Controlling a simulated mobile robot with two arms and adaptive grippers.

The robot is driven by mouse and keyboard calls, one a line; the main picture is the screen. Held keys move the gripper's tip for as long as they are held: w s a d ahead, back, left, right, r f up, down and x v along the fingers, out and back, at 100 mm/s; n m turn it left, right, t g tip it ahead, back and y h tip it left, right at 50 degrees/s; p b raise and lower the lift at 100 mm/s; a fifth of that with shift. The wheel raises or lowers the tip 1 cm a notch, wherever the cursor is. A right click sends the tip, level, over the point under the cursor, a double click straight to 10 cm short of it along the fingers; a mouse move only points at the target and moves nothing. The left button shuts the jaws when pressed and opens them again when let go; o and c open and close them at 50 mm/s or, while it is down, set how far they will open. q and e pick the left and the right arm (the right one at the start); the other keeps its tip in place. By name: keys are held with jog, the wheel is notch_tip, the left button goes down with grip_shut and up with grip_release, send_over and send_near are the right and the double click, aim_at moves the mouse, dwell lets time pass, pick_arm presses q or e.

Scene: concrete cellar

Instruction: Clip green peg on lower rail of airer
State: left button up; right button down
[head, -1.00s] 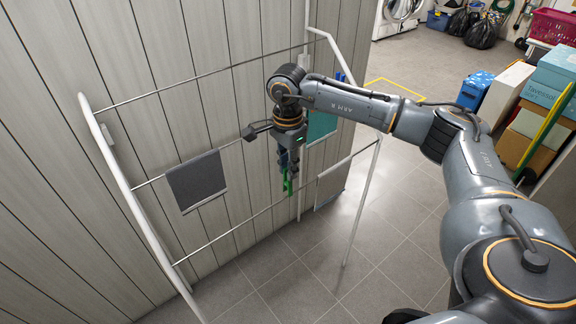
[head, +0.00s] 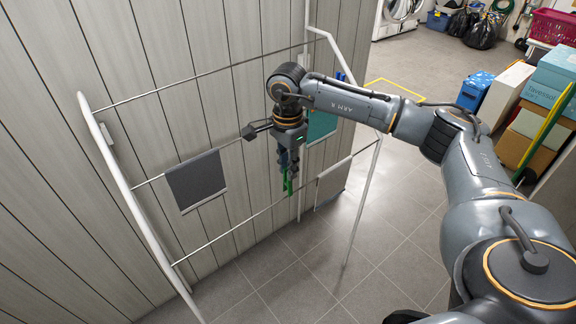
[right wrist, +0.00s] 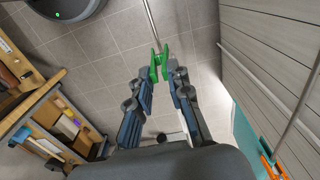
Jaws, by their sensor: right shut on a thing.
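The green peg (head: 288,184) is between the fingertips of my right gripper (head: 288,178), which is shut on it and points down. The peg also shows in the right wrist view (right wrist: 159,64), between the fingertips (right wrist: 160,78). The white airer (head: 138,213) stands along the panelled wall. Its lower rail (head: 236,228) runs up to the peg's lower end in the head view. In the right wrist view the lower rail (right wrist: 151,22) meets the peg between its prongs. I cannot tell whether the rail is fully inside the peg's jaws. My left gripper is out of view.
A grey cloth (head: 196,181) hangs from the middle rail, left of my gripper. A teal cloth (head: 321,126) and a pale cloth (head: 333,183) hang to its right. Boxes (head: 508,93) stand at the far right. The tiled floor in front of the airer is clear.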

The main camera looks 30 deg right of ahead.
jog(key=shift+f+b, duration=1.05)
jog(key=shift+f, duration=0.15)
dwell(0.4)
jog(key=shift+r, duration=0.1)
jog(key=c, duration=1.6)
grip_release()
jog(key=shift+o, duration=0.6)
jog(key=shift+o, duration=0.6)
jog(key=o, duration=0.6)
